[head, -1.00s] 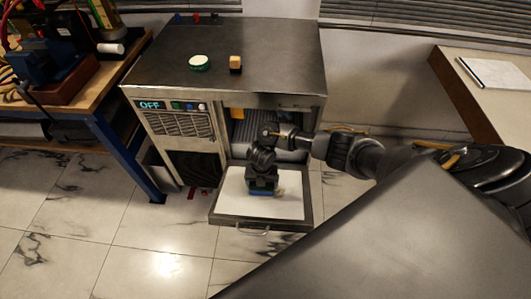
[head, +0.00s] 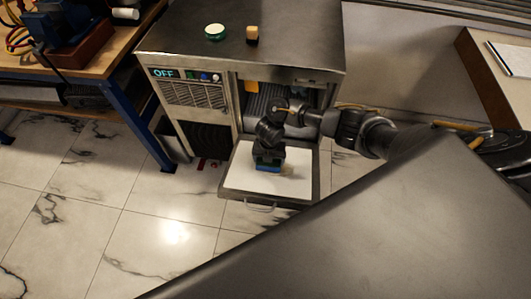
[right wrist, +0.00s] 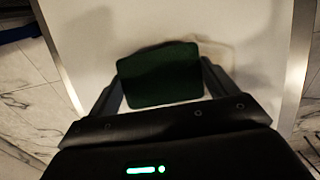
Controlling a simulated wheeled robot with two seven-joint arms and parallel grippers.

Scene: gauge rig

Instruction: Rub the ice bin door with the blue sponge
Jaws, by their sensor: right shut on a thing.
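The ice bin door (head: 240,180) hangs open and lies nearly flat at the front of the machine, its white inner face up inside a metal frame. In the right wrist view its white face (right wrist: 90,30) fills the upper middle. My right gripper (head: 268,161) points down over the door, shut on the blue sponge (head: 267,168). The sponge's dark green pad (right wrist: 160,75) shows between the fingers in the right wrist view. The sponge is at or just above the white face; contact is hard to tell. A faint tan smear (head: 289,171) shows beside it. My left gripper is out of view.
The ice machine (head: 270,50) has an OFF display (head: 164,73). A green-rimmed round item (head: 214,31) and a small tan-and-black block (head: 252,35) sit on its top. A workbench (head: 95,65) stands left and a counter (head: 490,75) right. The tiled floor in front is clear.

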